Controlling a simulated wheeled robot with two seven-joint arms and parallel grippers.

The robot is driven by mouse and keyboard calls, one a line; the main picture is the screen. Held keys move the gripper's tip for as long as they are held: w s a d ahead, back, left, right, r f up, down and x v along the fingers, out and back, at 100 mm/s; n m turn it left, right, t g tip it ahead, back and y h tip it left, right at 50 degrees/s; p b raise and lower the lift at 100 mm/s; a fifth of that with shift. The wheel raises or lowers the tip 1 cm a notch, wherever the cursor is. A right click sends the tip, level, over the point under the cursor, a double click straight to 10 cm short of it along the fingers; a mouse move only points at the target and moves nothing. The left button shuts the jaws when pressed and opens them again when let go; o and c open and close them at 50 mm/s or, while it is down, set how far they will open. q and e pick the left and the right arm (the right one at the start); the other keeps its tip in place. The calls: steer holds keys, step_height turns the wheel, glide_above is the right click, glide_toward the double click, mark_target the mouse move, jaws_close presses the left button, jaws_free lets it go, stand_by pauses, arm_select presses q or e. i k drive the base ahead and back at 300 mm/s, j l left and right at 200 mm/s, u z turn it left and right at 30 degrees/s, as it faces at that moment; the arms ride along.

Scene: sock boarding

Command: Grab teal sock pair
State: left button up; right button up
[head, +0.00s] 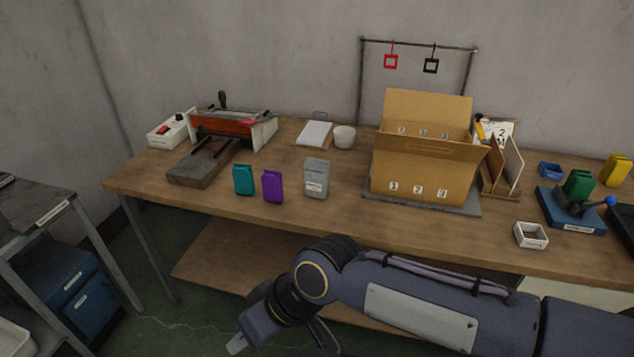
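The teal sock pair (243,180) stands upright near the front edge of the wooden table, left of the middle. A purple sock pair (273,186) stands close to its right. My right arm comes in from the right across the bottom of the view. My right gripper (281,344) is low in front of the table, below and apart from the teal pair. Its two fingers show spread apart, with nothing seen between them; the picture's bottom edge is close to them. My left gripper is not in view.
A dark slab (203,164) with rails lies left of the teal pair. An open cardboard box (420,172) stands on the table (340,222). A green pair (578,184) and yellow pair (616,170) are far right.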

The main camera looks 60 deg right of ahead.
mark_target(243, 176)
steer(key=z, duration=1.5)
